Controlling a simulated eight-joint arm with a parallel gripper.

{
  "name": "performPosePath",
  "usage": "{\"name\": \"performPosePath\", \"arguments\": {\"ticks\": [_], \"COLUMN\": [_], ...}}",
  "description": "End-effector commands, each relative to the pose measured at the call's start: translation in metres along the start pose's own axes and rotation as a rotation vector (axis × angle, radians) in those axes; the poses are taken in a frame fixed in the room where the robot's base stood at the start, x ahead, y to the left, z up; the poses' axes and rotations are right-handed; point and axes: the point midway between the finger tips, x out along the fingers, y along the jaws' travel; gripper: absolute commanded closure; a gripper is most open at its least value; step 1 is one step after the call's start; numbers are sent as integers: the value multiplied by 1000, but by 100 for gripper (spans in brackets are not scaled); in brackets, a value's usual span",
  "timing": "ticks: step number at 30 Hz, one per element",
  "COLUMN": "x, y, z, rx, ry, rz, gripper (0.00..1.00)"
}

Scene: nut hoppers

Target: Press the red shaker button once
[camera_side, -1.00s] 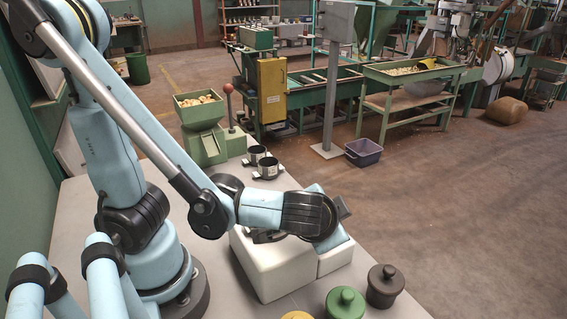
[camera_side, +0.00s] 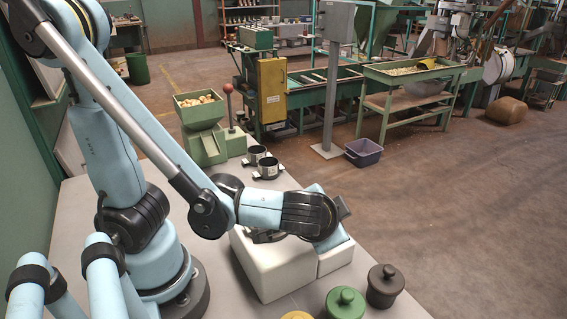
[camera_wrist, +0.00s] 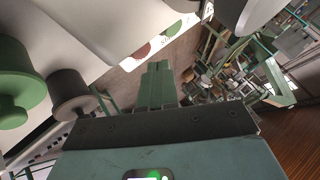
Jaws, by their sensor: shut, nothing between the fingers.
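My gripper (camera_wrist: 158,68) shows in the wrist view as two green fingers side by side, shut with nothing between them. Just beyond the fingertips, on a white face, is a dull red disc (camera_wrist: 141,50), probably the red button. A green disc (camera_wrist: 172,29) is to its upper right. The fingertips look close to the red disc, but I cannot tell whether they touch it. In the side view my wrist is over a white box (camera_side: 275,268); the fingertips and both discs are hidden there.
A green lidded jar (camera_side: 345,303) and a dark one (camera_side: 384,284) stand in front of the box. A yellow lid (camera_side: 297,315) shows at the bottom edge. Farther back are metal cups (camera_side: 268,168) and a green nut hopper (camera_side: 205,145) beside a red-knobbed lever (camera_side: 227,88).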

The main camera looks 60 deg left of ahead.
Motion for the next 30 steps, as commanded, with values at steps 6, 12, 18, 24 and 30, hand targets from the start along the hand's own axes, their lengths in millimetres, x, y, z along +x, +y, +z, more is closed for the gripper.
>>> {"name": "performPosePath", "arguments": {"ticks": [6, 12, 18, 24, 30], "x": [0, 0, 0, 3, 6], "y": [0, 0, 0, 2, 4], "z": [0, 0, 0, 2, 4], "rx": [0, 0, 0, 0, 0], "ry": [0, 0, 0, 0, 0], "rz": [0, 0, 0, 0, 0], "gripper": [100, 100, 100, 100, 100]}}
